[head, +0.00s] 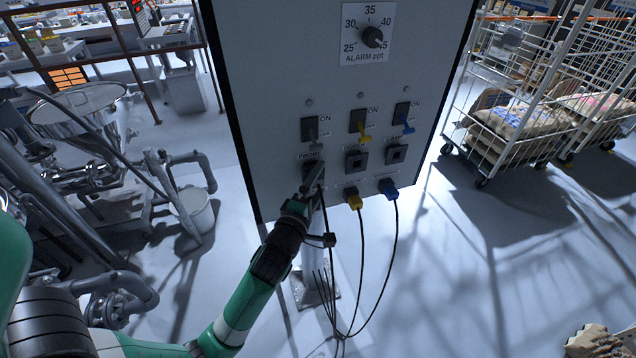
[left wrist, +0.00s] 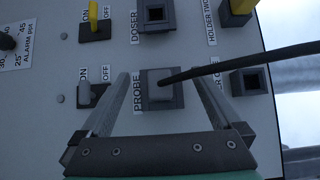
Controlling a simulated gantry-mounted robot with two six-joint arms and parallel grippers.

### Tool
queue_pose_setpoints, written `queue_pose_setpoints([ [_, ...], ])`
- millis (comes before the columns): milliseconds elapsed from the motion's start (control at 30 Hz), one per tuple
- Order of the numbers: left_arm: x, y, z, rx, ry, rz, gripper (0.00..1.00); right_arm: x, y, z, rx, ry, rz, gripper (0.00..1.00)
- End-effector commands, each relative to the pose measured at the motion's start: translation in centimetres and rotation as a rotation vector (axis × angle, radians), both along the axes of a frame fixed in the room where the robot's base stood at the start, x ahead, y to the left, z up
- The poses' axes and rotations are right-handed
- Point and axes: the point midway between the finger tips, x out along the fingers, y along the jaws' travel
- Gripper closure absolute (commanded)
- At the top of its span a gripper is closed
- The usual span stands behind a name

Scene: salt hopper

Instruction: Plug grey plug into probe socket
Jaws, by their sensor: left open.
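The grey plug (left wrist: 162,84) sits in the probe socket (left wrist: 160,103) in the left wrist view, its black cable (left wrist: 215,70) running off to the right. How deep it sits I cannot tell. My left gripper (left wrist: 165,85) is open, one finger on each side of the plug and socket, with visible gaps. In the head view my left gripper (head: 314,178) is at the panel's (head: 285,65) lower left and hides most of the plug and probe socket. My right gripper is not in view.
A yellow plug (head: 354,201) and a blue plug (head: 388,188) sit in holders along the panel's lower edge. The holder under the probe socket (left wrist: 250,82) is empty. The doser socket (head: 355,160) and lamp socket (head: 396,153) are empty. Cables hang below.

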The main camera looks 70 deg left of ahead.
Motion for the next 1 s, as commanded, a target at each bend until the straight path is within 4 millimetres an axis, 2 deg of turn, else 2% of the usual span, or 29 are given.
queue_pose_setpoints([
  [1000, -4.0, -4.1, 0.0, 0.0, 0.0, 0.0, 0.01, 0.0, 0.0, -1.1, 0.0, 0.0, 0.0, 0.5],
])
